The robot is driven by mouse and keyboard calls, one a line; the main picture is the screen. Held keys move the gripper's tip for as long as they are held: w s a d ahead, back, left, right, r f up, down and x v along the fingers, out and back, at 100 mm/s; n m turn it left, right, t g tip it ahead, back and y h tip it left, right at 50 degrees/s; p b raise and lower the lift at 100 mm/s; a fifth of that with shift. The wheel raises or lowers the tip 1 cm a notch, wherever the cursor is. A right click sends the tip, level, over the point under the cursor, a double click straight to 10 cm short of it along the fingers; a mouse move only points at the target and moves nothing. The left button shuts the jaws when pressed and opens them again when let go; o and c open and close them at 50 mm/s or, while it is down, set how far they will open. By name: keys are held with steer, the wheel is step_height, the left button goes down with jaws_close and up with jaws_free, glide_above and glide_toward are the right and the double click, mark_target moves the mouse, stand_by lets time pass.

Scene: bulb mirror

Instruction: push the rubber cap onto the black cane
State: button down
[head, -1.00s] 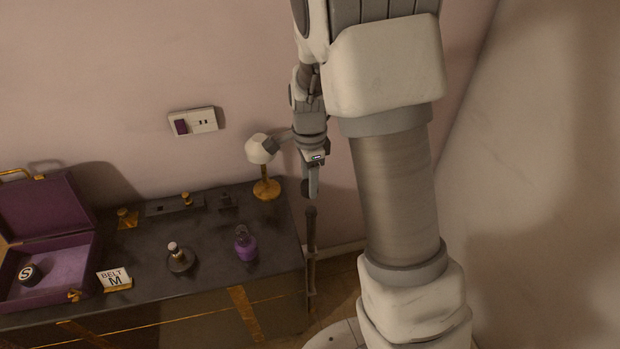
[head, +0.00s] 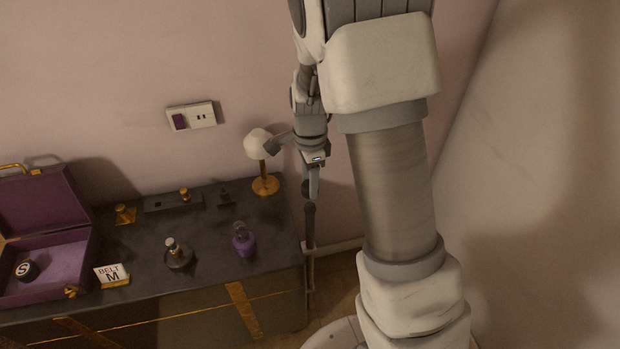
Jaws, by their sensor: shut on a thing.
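The black cane (head: 311,240) stands upright just off the right end of the dark cabinet. My gripper (head: 311,190) points down, right above the cane's upper end. It is shut on a small dark piece, which looks like the rubber cap (head: 305,188), partly hidden by the finger. The fingertips are in line with the cane's top in this view. I cannot tell whether the cap touches the cane or sits on it.
The cabinet top (head: 215,265) holds a brass lamp (head: 265,185), a purple bottle (head: 243,243), a small stand (head: 178,253), a "BELT M" card (head: 112,275) and an open purple case (head: 85,272). A wall with a socket (head: 191,116) is close behind.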

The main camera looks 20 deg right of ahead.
mark_target(310, 205)
steer(key=shift+f+b, duration=1)
steer(key=shift+f, duration=0.9)
steer(key=shift+f+b, duration=0.35)
steer(key=shift+f, duration=0.95)
stand_by(0.6)
steer(key=shift+r, duration=0.2)
steer(key=shift+r+p, duration=0.85)
steer(key=shift+p, duration=0.1)
steer(key=shift+p, duration=0.35)
stand_by(1.1)
steer(key=shift+f+b, duration=0.65)
steer(key=shift+f, duration=0.35)
steer(key=shift+c, duration=1.2)
jaws_free()
